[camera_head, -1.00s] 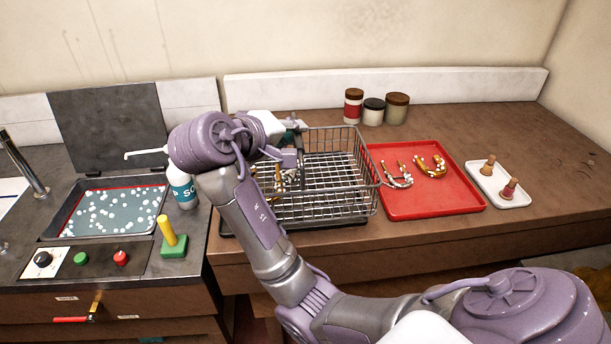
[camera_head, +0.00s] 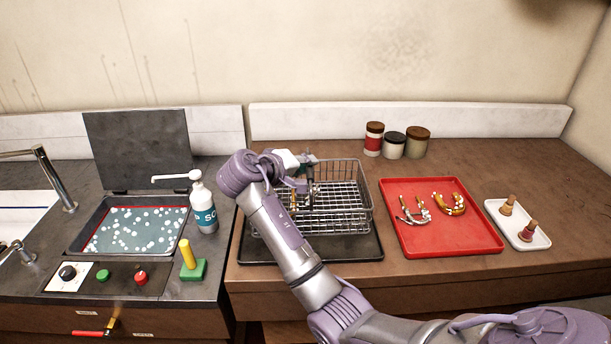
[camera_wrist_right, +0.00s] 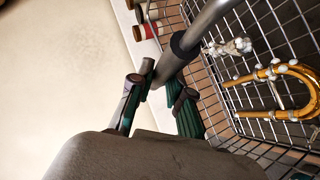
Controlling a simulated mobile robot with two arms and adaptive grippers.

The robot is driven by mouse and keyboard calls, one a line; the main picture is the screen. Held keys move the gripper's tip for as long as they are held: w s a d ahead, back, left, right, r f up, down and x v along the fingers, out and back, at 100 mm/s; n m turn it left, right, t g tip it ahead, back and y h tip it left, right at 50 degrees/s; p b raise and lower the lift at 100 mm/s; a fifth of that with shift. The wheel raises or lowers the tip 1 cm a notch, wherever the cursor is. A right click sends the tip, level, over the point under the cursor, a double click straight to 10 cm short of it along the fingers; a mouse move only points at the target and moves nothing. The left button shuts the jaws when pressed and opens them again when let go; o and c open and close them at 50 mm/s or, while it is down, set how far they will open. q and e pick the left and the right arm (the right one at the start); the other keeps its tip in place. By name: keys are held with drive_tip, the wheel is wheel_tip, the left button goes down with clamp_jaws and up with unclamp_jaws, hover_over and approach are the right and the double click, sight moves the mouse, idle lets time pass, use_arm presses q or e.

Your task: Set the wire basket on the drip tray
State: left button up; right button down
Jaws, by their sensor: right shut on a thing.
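The wire basket (camera_head: 345,210) is a grey metal mesh box over the black drip tray (camera_head: 362,250). The tray's rim shows in front and at the left; whether the basket touches it I cannot tell. My right gripper (camera_head: 303,172) is at the basket's left side. In the right wrist view the gripper (camera_wrist_right: 160,92) is shut on a grey bar with a dark sleeve, part of the basket (camera_wrist_right: 240,50). A brass U-shaped piece (camera_wrist_right: 300,70) lies inside the basket. My arm hides the basket's left front. My left gripper is out of view.
A red tray (camera_head: 450,243) with curved brass and silvery pieces lies just right of the drip tray. A white dish (camera_head: 535,240) is beyond it. Jars (camera_head: 393,146) stand behind. A soap bottle (camera_head: 203,208) and a bubbly basin (camera_head: 135,228) are at the left.

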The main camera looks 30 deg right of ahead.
wheel_tip(320, 180, down, 3)
drive_tip(key=shift+f+p, duration=0.1)
drive_tip(key=shift+p, duration=0.55)
drive_tip(key=shift+f, duration=0.25)
drive_tip(key=c, duration=1.1)
unclamp_jaws()
drive_tip(key=shift+s, duration=0.1)
drive_tip(key=shift+a, duration=0.1)
drive_tip(key=b+v, duration=0.3)
drive_tip(key=v, duration=0.9)
